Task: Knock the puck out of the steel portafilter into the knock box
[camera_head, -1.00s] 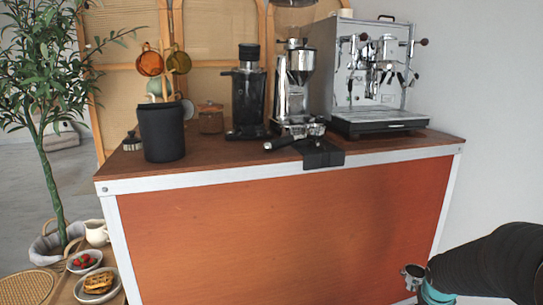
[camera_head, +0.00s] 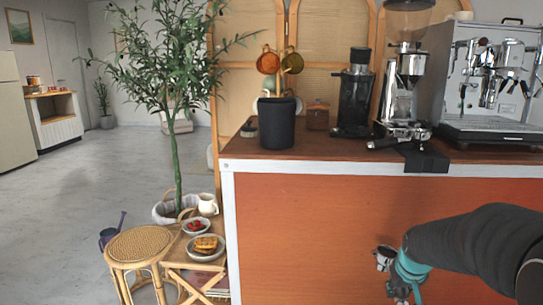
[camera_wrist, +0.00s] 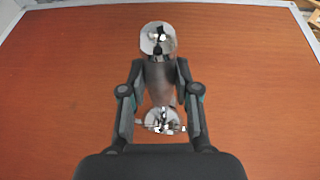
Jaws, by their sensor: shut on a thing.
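My gripper (camera_head: 400,280) is shut on the handle of the steel portafilter (camera_head: 383,257), low in front of the orange cart panel and below the counter top. In the wrist view the portafilter's round steel head (camera_wrist: 158,38) sticks out beyond the fingertips of my gripper (camera_wrist: 160,75), with the dark handle between the fingers. I cannot make out a puck in it. The black cylindrical bin, which looks like the knock box (camera_head: 277,124), stands upright on the left end of the counter, up and left of my gripper. Its inside is hidden.
The wooden counter (camera_head: 330,153) also holds a black grinder (camera_head: 354,95), a steel grinder (camera_head: 404,82), a second portafilter (camera_head: 398,135), a black mat (camera_head: 428,160) and the espresso machine (camera_head: 490,85). A rattan stool (camera_head: 142,245) and plant stand left. Floor beyond is open.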

